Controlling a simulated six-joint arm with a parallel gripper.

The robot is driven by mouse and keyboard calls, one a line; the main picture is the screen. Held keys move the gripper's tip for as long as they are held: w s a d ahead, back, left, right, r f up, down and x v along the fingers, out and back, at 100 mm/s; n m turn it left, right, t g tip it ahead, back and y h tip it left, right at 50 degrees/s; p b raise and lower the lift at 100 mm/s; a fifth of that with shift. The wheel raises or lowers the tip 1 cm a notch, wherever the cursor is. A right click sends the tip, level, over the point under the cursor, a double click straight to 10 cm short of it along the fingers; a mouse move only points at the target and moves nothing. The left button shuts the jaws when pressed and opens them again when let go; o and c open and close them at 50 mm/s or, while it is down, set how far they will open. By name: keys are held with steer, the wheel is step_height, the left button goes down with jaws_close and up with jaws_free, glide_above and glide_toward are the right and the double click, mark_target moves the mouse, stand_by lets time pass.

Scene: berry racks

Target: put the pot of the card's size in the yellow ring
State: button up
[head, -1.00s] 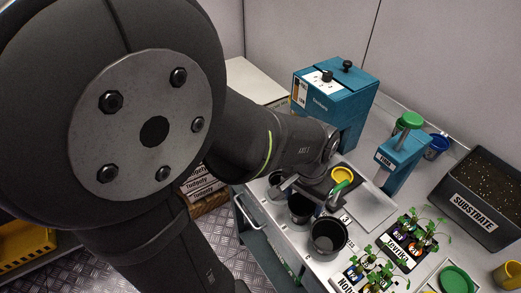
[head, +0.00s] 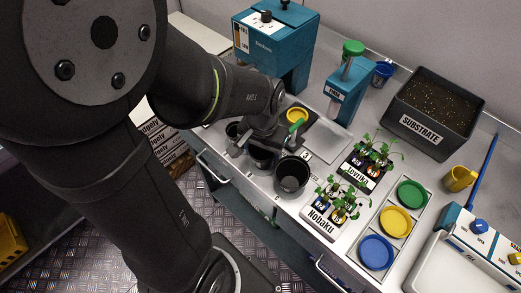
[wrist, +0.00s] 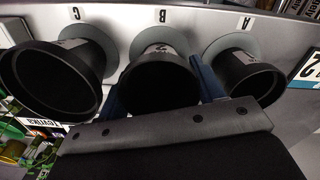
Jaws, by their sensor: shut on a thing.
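Three black pots stand in a row on the bench, at spots marked A, B and C. My gripper (wrist: 160,92) is shut on the middle pot (wrist: 160,85), with a blue finger on each side; this pot also shows in the head view (head: 262,159). The pot at A (wrist: 245,78) is smaller and the pot at C (wrist: 50,80) is larger; the large one also shows in the head view (head: 292,178). A card reading "2" (wrist: 312,66) shows at the wrist view's right edge.
A teal machine (head: 275,50) and a teal press (head: 348,92) stand behind. A substrate bin (head: 432,115) is at the back right. Seedling trays (head: 322,217) and a tray with green, yellow and blue discs (head: 412,243) lie to the right. A grey plate (head: 329,138) is bare.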

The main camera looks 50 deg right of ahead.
mark_target(265, 154)
step_height(265, 154, up, 10)
steer(key=d, duration=0.1)
steer(key=w+d, duration=0.3)
steer(key=d, duration=1.4)
steer(key=shift+s+f, duration=0.15)
steer(key=shift+f, duration=1.65)
steer(key=shift+s+f, duration=0.1)
steer(key=shift+f, duration=1.65)
steer(key=shift+a+f, duration=0.1)
steer(key=shift+f, duration=0.55)
steer(key=o, duration=1)
steer(key=shift+o, duration=0.2)
step_height(265, 154, up, 17)
steer(key=shift+d+r, duration=0.2)
steer(key=shift+d, duration=0.1)
steer(key=shift+f, duration=0.15)
